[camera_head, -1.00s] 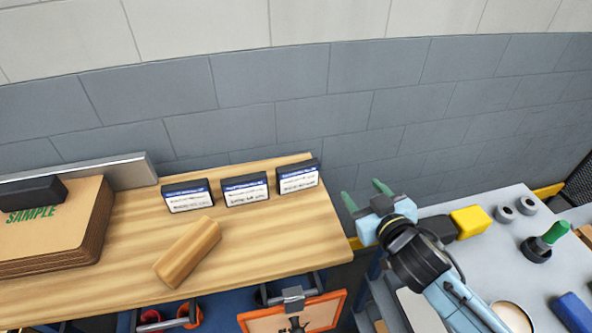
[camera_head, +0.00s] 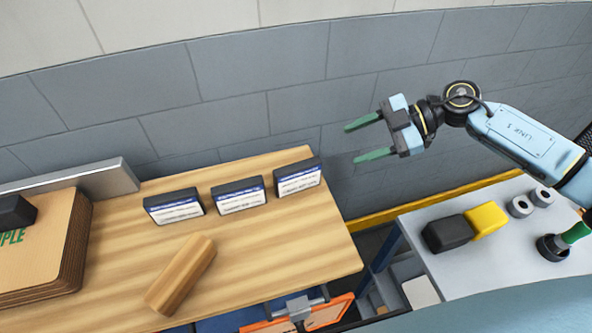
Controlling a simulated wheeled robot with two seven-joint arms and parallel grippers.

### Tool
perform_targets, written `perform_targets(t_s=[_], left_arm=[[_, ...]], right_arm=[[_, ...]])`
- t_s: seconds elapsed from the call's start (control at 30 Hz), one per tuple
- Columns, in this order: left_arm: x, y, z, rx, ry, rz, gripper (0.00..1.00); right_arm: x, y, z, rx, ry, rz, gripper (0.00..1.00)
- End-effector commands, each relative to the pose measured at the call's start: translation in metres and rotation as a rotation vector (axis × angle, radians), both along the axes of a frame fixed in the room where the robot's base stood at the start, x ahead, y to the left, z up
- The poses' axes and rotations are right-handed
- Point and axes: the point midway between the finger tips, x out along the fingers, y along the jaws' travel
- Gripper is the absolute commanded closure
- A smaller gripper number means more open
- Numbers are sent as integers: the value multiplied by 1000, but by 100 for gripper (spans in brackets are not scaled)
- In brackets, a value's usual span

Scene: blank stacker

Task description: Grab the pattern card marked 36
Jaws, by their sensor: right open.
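Three black cards or blocks with white and blue labels stand in a row on the wooden table: a left one (camera_head: 174,207), a middle one (camera_head: 239,196) and a right one (camera_head: 298,179). Their print is too small to read, so I cannot tell which is marked 36. My right gripper (camera_head: 356,141) is open and empty, its green fingers pointing left. In the picture it is above and to the right of the right card, apart from it. My left gripper is not in view.
A wooden block (camera_head: 181,274) lies in front of the cards on the wooden table (camera_head: 300,240). A stack of brown boards (camera_head: 45,250) is at the left. A grey side table (camera_head: 470,270) holds black and yellow blocks (camera_head: 487,219) and grey rings.

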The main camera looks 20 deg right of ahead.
Motion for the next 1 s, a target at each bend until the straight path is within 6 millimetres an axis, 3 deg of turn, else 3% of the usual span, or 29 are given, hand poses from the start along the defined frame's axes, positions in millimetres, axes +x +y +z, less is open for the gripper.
perform_targets(t_s=[0.3,0.57,0.8,1.0], left_arm=[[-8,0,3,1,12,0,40],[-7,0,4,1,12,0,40],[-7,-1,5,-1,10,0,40],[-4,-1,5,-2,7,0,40]], right_arm=[[11,53,-27,7,0,2,44],[14,69,-38,6,-1,1,44],[19,98,-58,8,-2,2,44],[21,107,-63,5,-2,0,44]])
